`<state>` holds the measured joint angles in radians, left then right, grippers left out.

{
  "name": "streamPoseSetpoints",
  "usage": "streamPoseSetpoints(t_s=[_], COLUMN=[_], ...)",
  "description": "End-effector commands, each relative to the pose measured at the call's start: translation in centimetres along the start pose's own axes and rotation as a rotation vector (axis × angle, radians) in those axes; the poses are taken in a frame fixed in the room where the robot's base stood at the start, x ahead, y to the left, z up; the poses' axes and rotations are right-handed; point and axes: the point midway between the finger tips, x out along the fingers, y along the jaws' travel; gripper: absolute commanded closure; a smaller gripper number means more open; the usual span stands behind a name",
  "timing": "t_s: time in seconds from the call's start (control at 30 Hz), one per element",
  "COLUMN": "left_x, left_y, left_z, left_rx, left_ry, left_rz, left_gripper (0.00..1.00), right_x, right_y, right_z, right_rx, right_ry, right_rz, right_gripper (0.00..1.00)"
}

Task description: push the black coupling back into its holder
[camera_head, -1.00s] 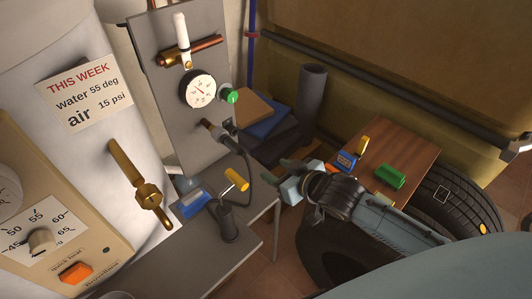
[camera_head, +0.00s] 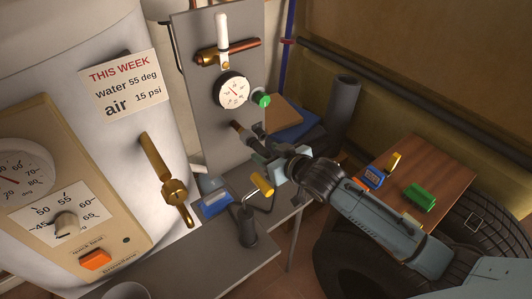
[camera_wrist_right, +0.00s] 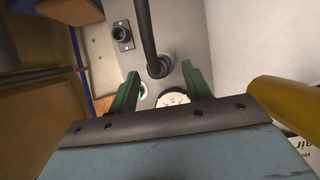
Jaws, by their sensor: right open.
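The black coupling (camera_wrist_right: 160,68), with a dark hose on it, shows at the panel in the right wrist view, between the fingertips but beyond them. In the head view the coupling (camera_head: 246,135) is at the copper-brown stub, partly hidden by my gripper. A black square socket (camera_wrist_right: 122,35), which looks like the holder, is empty on the grey panel beside the coupling. My right gripper (camera_wrist_right: 160,70) has its green fingers apart with nothing between the pads; in the head view it (camera_head: 262,142) points at the panel. My left gripper is not in view.
The grey panel (camera_head: 202,110) carries a gauge (camera_head: 233,91) and a green knob (camera_head: 261,100). A yellow-handled pump (camera_head: 247,229) stands on the grey bench (camera_head: 190,265) below. A wooden table (camera_head: 430,165) and tyre (camera_head: 500,225) lie to the right.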

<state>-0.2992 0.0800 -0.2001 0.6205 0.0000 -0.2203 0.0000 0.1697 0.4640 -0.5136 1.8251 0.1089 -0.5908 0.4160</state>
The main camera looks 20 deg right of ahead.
Motion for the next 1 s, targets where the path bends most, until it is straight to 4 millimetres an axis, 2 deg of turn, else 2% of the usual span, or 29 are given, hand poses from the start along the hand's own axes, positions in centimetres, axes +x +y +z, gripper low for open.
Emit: streamPoseSetpoints(t_s=[0.2,0.5,0.87,1.0], left_x=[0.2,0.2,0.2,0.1], left_y=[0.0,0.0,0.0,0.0], left_z=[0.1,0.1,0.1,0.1], left_rx=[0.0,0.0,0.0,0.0], left_ry=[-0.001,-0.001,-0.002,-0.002], left_rz=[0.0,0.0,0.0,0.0], left_gripper=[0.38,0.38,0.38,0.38], right_x=[1.5,1.6,1.6,1.4], right_y=[0.0,0.0,0.0,0.0], right_z=[0.0,0.0,0.0,0.0], right_rx=[0.0,-0.001,-0.001,-0.001], right_ry=[-0.001,-0.001,0.0,0.0], right_rz=[-0.001,0.0,0.0,0.0], right_gripper=[0.51,0.52,0.99,1.0])
